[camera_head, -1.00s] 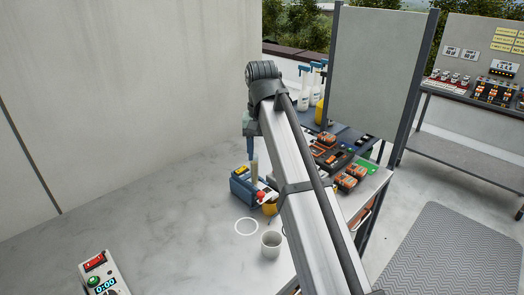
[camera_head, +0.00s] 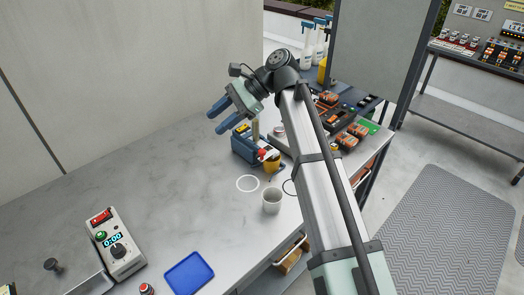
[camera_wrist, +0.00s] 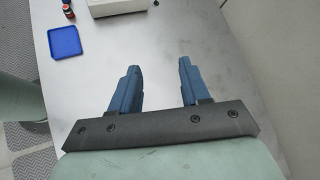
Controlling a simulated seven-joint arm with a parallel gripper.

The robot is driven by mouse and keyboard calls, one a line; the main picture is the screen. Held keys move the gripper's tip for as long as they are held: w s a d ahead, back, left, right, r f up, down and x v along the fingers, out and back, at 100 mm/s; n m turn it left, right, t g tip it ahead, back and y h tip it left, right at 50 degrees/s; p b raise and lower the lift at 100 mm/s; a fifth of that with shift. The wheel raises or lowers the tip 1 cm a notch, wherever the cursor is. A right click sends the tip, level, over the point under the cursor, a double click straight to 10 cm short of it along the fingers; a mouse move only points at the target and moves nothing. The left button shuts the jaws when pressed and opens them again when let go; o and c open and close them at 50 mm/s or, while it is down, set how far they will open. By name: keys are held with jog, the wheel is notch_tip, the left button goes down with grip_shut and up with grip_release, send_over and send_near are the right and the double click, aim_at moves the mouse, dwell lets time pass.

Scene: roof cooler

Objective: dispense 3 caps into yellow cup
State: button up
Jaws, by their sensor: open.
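A small yellow cup (camera_head: 272,164) stands on the bench against the front right side of a blue device (camera_head: 245,148). The device has a red part, a yellow label-like patch and an upright pale column. A white cup (camera_head: 272,203) stands in front of the yellow cup, to the right of a white ring marking (camera_head: 248,183). My gripper (camera_head: 220,118) is raised above and left of the blue device, its blue fingers spread and pointing left. In the wrist view my gripper (camera_wrist: 158,68) is open with nothing between the fingers. The insides of the cups are too small to read.
A timer box (camera_head: 116,245) and a blue tray (camera_head: 189,273) lie at the front left. Orange-and-black items (camera_head: 348,137) and white bottles (camera_head: 306,45) stand behind my arm. A grey panel (camera_head: 380,45) stands at the back.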

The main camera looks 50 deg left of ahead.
jog(key=w+d+f+m+g+y, duration=0.3)
jog(key=w+d+f+m+g, duration=0.1)
jog(key=w+f, duration=0.15)
jog(key=m+y, duration=0.4)
jog(key=y, duration=0.1)
send_near(264, 150)
jog(key=x, duration=1)
jog(key=shift+s+a+f, duration=0.1)
jog(key=shift+s+a, duration=0.05)
jog(key=shift+s, duration=0.15)
jog(key=shift+c, duration=0.4)
jog(key=c, duration=0.7)
grip_shut()
jog(key=shift+a, duration=0.1)
